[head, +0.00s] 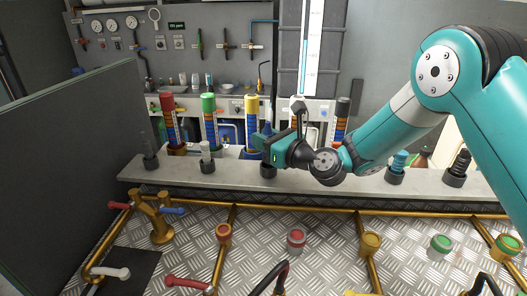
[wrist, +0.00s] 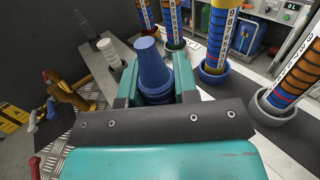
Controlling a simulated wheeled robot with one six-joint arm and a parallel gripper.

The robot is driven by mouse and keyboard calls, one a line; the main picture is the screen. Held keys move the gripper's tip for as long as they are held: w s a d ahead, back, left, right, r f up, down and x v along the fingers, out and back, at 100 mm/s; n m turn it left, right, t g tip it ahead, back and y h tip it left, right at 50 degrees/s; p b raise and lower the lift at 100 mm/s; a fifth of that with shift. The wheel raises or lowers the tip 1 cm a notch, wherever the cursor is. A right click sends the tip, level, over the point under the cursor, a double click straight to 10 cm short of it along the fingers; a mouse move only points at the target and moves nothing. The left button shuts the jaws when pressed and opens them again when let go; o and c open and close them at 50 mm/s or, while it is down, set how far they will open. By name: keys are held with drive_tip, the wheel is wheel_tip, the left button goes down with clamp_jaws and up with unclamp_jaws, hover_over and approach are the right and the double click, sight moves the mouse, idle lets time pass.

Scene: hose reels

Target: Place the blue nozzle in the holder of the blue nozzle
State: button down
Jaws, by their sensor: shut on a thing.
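The dark blue nozzle (wrist: 153,65) stands between the two fingers of my gripper (wrist: 155,85) in the wrist view, its narrow end up. In the head view my gripper (head: 265,143) is over the grey ledge, shut on this nozzle, whose tip (head: 267,129) shows just above the fingers. A dark round holder (head: 268,171) on the ledge is directly below the gripper. The nozzle's lower end is hidden, so I cannot tell whether it is inside the holder. A lighter blue nozzle (head: 398,160) stands in another holder to the right.
On the ledge (head: 335,184), a white nozzle (head: 206,152) stands left of my gripper and a black one (head: 459,164) at the far right. Several tall coloured columns, including a yellow-topped one (head: 251,110), stand behind. Brass pipes and a brass valve (head: 160,225) are in front.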

drive_tip(key=shift+f, duration=1.8)
drive_tip(key=shift+f, duration=0.1)
drive_tip(key=c, duration=0.9)
unclamp_jaws()
